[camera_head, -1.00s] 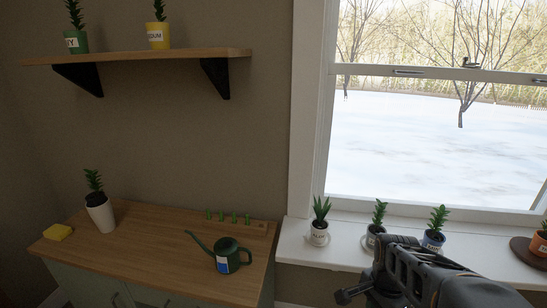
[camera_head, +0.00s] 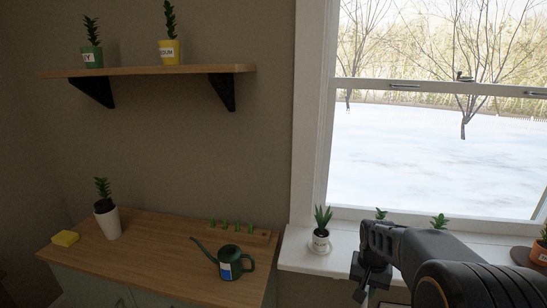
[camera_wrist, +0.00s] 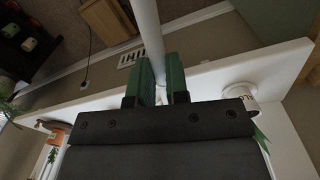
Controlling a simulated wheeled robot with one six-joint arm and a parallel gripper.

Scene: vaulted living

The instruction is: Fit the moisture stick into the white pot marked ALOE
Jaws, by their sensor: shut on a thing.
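The white pot (camera_head: 319,243) with dark lettering holds a spiky plant and stands upright on the windowsill's left end; the lettering is tiny there. It also shows inverted at the right of the wrist view (camera_wrist: 242,91), its label partly cut off. My gripper (camera_head: 368,272) is right of this pot, by the sill, apart from it. In the wrist view its green-faced fingers (camera_wrist: 161,78) are close together, shut on the moisture stick, which is mostly hidden between them. A pale pole shows beyond the fingertips; I cannot tell whether it is part of the stick.
The sill (camera_head: 296,254) carries more potted plants, partly behind my arm, and a terracotta pot (camera_head: 541,252) at far right. On the wooden cabinet (camera_head: 165,240) are a green watering can (camera_head: 231,262), a rack (camera_head: 258,238) of green pieces, a white pot (camera_head: 109,223) and a yellow sponge (camera_head: 65,238).

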